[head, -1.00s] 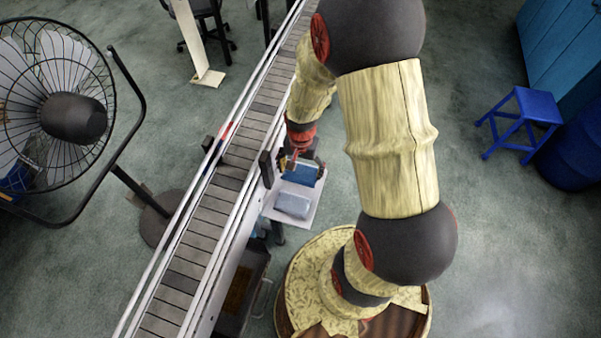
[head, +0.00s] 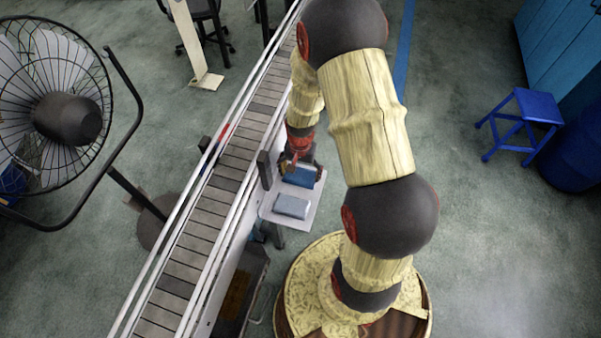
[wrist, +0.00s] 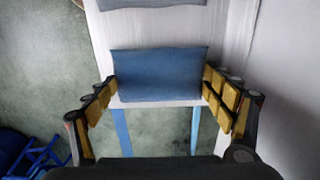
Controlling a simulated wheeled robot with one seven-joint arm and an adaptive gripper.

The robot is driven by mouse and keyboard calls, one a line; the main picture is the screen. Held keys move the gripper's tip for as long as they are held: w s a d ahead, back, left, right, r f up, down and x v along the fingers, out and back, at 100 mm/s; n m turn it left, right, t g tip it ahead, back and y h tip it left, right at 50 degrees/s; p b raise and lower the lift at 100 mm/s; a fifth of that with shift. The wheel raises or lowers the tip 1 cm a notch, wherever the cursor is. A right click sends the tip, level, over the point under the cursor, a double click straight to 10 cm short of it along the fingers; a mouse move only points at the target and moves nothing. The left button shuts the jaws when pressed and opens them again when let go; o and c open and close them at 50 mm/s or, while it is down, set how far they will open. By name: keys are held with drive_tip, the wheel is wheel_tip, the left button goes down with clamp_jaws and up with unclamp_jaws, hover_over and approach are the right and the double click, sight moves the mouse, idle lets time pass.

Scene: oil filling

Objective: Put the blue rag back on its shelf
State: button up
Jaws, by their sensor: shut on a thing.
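The blue rag (head: 299,177) is a small folded dark-blue block at the side shelf by the conveyor. My gripper (head: 299,165) comes down over it from above. In the wrist view the rag (wrist: 158,75) sits between the two yellow-padded fingers of my gripper (wrist: 159,84), which grip its left and right ends. The white shelf (wrist: 240,30) lies behind it, and also shows in the head view (head: 309,207). I cannot tell whether the rag touches the shelf.
A paler grey-blue folded cloth (head: 292,206) lies on the same shelf, close to the rag. The conveyor (head: 210,215) runs along the shelf's left side. A large fan (head: 66,118) stands at the left, and a blue stool (head: 530,110) at the right.

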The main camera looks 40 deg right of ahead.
sight(301, 175)
drive_tip(key=shift+f, duration=0.15)
drive_tip(key=o, duration=1.1)
wheel_tip(301, 175, up, 8)
drive_tip(key=shift+f+p, duration=0.1)
drive_tip(key=shift+p, duration=0.85)
drive_tip(key=shift+s, duration=0.1)
